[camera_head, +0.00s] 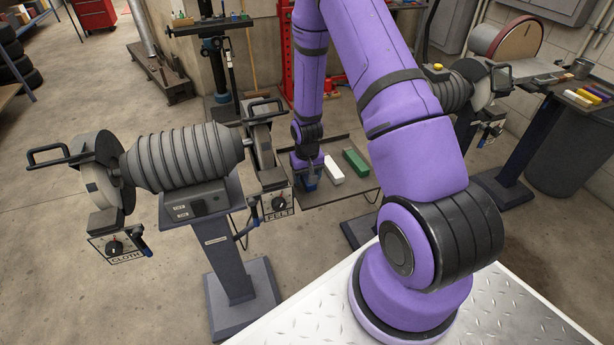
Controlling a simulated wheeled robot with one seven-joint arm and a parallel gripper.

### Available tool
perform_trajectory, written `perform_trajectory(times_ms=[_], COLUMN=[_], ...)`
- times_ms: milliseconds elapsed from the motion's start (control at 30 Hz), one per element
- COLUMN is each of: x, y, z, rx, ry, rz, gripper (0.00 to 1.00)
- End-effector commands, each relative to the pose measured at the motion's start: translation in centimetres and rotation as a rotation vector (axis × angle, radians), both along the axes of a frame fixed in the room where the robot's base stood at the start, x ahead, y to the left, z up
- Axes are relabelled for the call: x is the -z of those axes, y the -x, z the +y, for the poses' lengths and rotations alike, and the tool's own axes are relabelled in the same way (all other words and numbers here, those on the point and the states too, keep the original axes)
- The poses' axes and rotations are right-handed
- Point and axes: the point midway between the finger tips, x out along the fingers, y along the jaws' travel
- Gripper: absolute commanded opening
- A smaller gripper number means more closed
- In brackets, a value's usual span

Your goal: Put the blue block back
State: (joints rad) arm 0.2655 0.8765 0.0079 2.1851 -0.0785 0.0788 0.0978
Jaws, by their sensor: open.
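A blue block (311,185) is at the left end of a row on a dark tray-like shelf (345,189), partly hidden by my gripper. A white block (334,170) and a green block (356,162) lie to its right on the same shelf. My gripper (307,174) points down right at the blue block and is open. The fingers are small and dark here, so I cannot tell whether they touch the block or straddle it.
A buffing machine with a FELT box (278,204) and a CLOTH box (116,246) stands close to the left of the shelf. Another machine (452,88) is to the right. A bench with coloured blocks (583,97) is at far right. Open floor lies at left.

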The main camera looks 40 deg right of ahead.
Motion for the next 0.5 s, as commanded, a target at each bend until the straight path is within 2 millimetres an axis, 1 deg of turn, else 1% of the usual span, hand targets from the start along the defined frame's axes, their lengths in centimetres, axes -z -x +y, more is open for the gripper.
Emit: perform_trajectory(times_ms=[167,500], x=[-1.6,-7.5], y=[-0.1,-0.1], z=[0.0,0.0], rx=[0.000,-0.001], ry=[0.001,0.001], rz=[-0.003,-0.004], gripper=[0.62,0.62])
